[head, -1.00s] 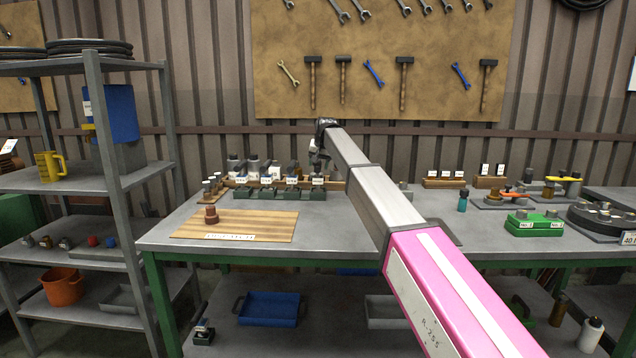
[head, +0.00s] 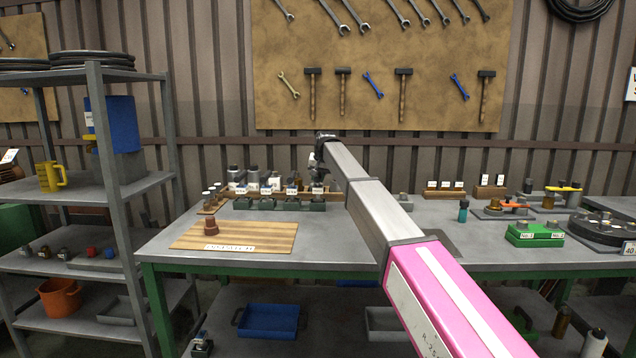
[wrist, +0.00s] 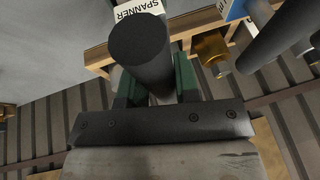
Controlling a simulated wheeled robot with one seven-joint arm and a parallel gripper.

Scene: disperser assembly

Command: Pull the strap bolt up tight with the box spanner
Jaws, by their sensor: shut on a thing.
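My gripper (wrist: 158,88) has its green fingers shut around a dark, thick cylindrical handle. A white label reading "SPANNER" (wrist: 138,10) lies just beyond the handle, so I take it as the box spanner (wrist: 140,52); its lower part is hidden. In the head view my gripper (head: 318,178) is small and points down at the right end of the tool rack (head: 265,203) at the back of the bench. I cannot tell whether the spanner is still seated there. A red-brown part (head: 212,227) stands on the wooden board (head: 260,236). I cannot make out the strap bolt.
More tools with labels stand in the rack left of my gripper. A green box (head: 535,233) and a round dark fixture (head: 605,228) are on the bench's right side. A blue tray (head: 268,321) is below.

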